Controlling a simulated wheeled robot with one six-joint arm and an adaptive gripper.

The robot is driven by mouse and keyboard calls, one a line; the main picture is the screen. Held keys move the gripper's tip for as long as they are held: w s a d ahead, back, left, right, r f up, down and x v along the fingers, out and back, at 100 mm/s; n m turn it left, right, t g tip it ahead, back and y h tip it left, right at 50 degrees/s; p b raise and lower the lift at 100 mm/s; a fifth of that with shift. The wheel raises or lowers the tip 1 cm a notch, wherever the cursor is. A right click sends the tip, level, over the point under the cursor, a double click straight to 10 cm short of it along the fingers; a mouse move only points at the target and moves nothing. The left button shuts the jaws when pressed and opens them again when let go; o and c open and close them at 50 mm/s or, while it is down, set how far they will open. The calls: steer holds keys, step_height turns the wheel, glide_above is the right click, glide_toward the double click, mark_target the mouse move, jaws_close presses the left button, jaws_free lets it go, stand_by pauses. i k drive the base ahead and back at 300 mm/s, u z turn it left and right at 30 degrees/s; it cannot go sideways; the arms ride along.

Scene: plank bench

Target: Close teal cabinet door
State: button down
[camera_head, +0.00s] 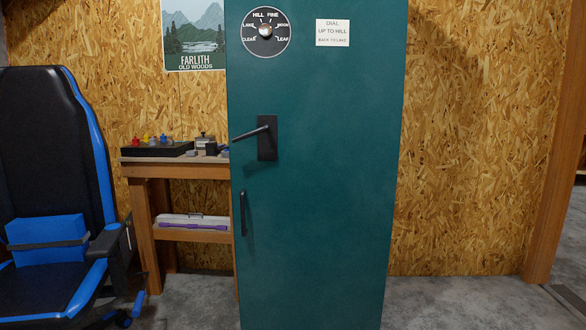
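The teal cabinet door (320,190) stands upright in the middle of the view and fills most of its height. It carries a round black dial (265,31) with words around its edge and a metal knob at its centre. Below the dial is a black lever handle (254,137) on a dark plate. Lower on the left edge is a vertical black pull handle (242,213). Whether the door is ajar cannot be told from this front view. My gripper is not in view.
A black and blue chair (50,190) stands at the left. A wooden bench (150,171) with small items stands behind the cabinet's left side. A wooden post (556,150) is at the right. Concrete floor (450,300) is clear right of the cabinet.

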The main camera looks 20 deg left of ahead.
mark_target(314, 192)
steer(key=z, duration=0.2)
steer(key=i, duration=0.65)
steer(key=u, duration=0.7)
steer(key=i, duration=0.6)
steer(key=u, duration=0.65)
